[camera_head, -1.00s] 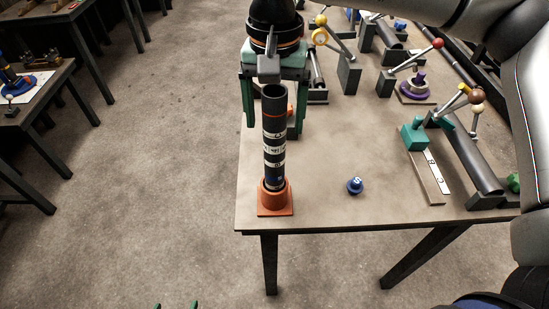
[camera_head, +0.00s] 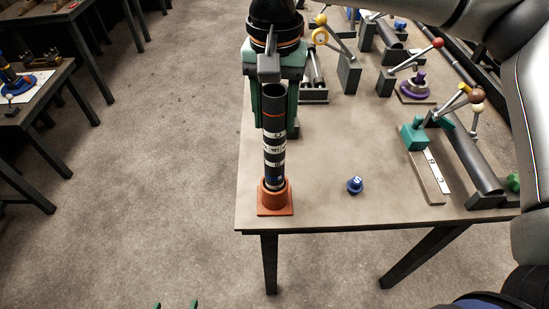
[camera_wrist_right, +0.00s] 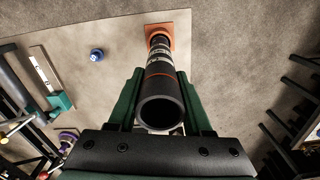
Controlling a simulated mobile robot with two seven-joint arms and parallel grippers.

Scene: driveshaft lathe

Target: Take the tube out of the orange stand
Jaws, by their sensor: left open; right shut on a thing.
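The tube (camera_head: 273,150), dark with white lettered bands and a thin orange ring, stands upright with its lower end in the orange stand (camera_head: 276,208) near the table's front left corner. My right gripper (camera_head: 273,115) points down from above with its green fingers closed around the tube's upper part. In the right wrist view, the tube (camera_wrist_right: 161,95) lies between both fingers, its open top end facing the camera, and the orange stand (camera_wrist_right: 160,31) is at its far end. My left gripper (camera_head: 176,305) shows only two green fingertips, apart and empty, at the bottom edge.
A small blue knob (camera_head: 355,185) lies on the table right of the stand. A green block on a lettered strip (camera_head: 432,175) and a dark cylinder on a cradle (camera_head: 470,155) are further right. The table front between stand and strip is mostly clear.

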